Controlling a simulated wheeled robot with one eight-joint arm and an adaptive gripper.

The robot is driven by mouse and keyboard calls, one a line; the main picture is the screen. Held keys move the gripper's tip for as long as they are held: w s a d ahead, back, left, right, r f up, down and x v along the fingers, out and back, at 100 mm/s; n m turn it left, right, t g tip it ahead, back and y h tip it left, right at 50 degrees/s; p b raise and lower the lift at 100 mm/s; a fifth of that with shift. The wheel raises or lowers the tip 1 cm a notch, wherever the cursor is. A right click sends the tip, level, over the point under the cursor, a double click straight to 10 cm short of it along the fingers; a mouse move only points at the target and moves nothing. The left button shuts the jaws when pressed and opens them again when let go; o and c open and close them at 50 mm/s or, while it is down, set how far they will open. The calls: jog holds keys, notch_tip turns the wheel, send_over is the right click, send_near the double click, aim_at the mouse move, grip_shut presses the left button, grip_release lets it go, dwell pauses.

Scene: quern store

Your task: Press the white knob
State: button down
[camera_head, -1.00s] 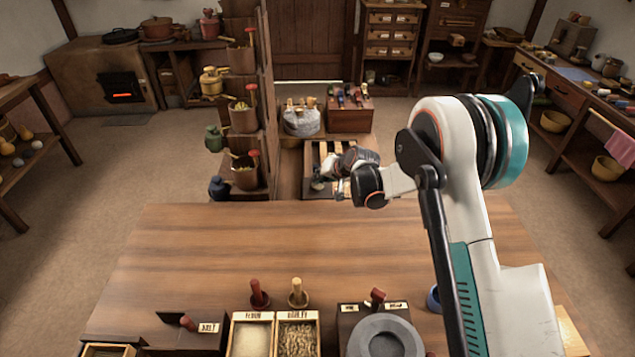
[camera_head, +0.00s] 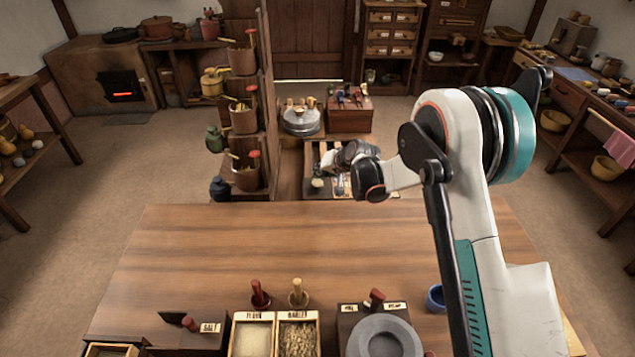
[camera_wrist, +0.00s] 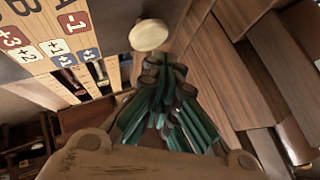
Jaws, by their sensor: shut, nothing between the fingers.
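The white knob (camera_wrist: 149,35), round and cream, shows at the top of the wrist view. It stands out beside a pale wooden panel (camera_wrist: 32,58) with red and blue number tiles. A pale round spot that may be the same knob shows in the head view (camera_head: 318,183). My gripper (camera_wrist: 166,72) has teal fingers closed together with nothing between them. Its tips appear just below the knob in the wrist view, with a small gap in the picture; contact cannot be told. In the head view my gripper (camera_head: 332,160) hangs over the slatted board beyond the table, partly hidden by my wrist.
A wooden table (camera_head: 230,235) lies in front, its middle clear. Grain boxes (camera_head: 297,336) and a grey quern stone (camera_head: 384,338) stand along its near edge. A tall shelf of pots (camera_head: 243,120) rises left of my gripper. A round grey stone (camera_head: 300,121) sits behind it.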

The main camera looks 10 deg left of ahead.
aim_at(320, 181)
jog(key=shift+r, duration=0.1)
jog(key=shift+r+p, duration=1.2)
jog(key=shift+r, duration=1.2)
jog(key=shift+r, duration=0.1)
jog(key=s+d+r+h, duration=0.2)
jog(key=s+d+r, duration=0.6)
jog(key=d+r, duration=0.3)
jog(key=s+d+r+h, duration=0.1)
jog(key=s+d+r, duration=0.6)
jog(key=d+r, duration=0.35)
jog(key=s+d+h, duration=0.1)
jog(key=s+d, duration=0.4)
jog(key=s, duration=0.4)
jog(key=s+d+h, duration=0.1)
jog(key=s+d, duration=0.4)
jog(key=s, duration=0.4)
jog(key=s+d+m+t+h, duration=0.1)
jog(key=s+d+h, duration=0.1)
jog(key=s+d, duration=0.4)
jog(key=shift+s+f, duration=0.2)
jog(key=shift+s, duration=1.9)
